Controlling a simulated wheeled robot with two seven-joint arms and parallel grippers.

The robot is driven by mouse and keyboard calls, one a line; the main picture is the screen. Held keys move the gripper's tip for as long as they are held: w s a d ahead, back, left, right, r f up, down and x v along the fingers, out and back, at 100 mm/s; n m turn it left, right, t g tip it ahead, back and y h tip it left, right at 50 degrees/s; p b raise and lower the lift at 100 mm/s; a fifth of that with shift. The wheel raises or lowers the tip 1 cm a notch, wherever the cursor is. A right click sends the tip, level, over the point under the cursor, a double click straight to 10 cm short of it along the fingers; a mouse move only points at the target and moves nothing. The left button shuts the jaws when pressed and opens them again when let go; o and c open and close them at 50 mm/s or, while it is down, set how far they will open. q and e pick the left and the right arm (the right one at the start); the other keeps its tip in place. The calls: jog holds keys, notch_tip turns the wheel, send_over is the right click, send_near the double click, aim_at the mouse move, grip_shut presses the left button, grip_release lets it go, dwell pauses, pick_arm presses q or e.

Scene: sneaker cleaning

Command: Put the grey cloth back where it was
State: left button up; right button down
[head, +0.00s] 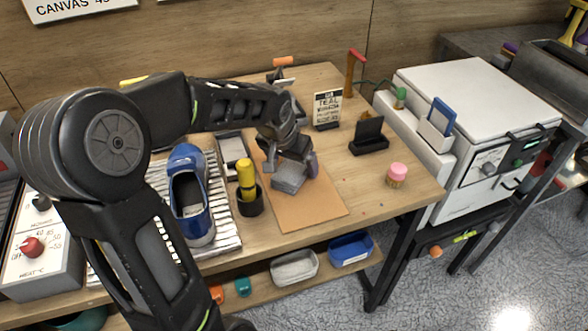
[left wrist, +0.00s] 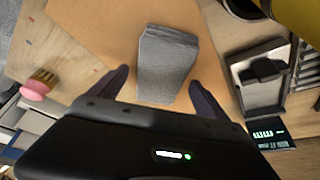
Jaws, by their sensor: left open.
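The grey cloth (head: 289,177) lies folded on the orange-brown mat (head: 310,212) on the workbench. In the left wrist view the cloth (left wrist: 166,65) reaches in between the two dark fingers. My left gripper (head: 290,160) is just above and behind the cloth in the head view. In the left wrist view the gripper (left wrist: 158,88) is open, with a finger on each side of the cloth and visible gaps. I cannot tell whether the cloth touches anything but the mat. My right gripper is not in view.
A blue sneaker (head: 187,205) stands on a striped towel left of the mat. A yellow bottle in a black cup (head: 250,203) stands close to the mat's left edge. A pink-topped brush (head: 397,175) and black stand (head: 369,138) are on the right. The mat's front is clear.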

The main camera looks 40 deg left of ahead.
aim_at(293, 166)
pick_arm(q)
jog(key=shift+c, duration=0.6)
jog(key=c, duration=1.4)
jog(key=shift+r, duration=5.05)
jog(key=shift+c, duration=0.2)
jog(key=shift+r, duration=0.1)
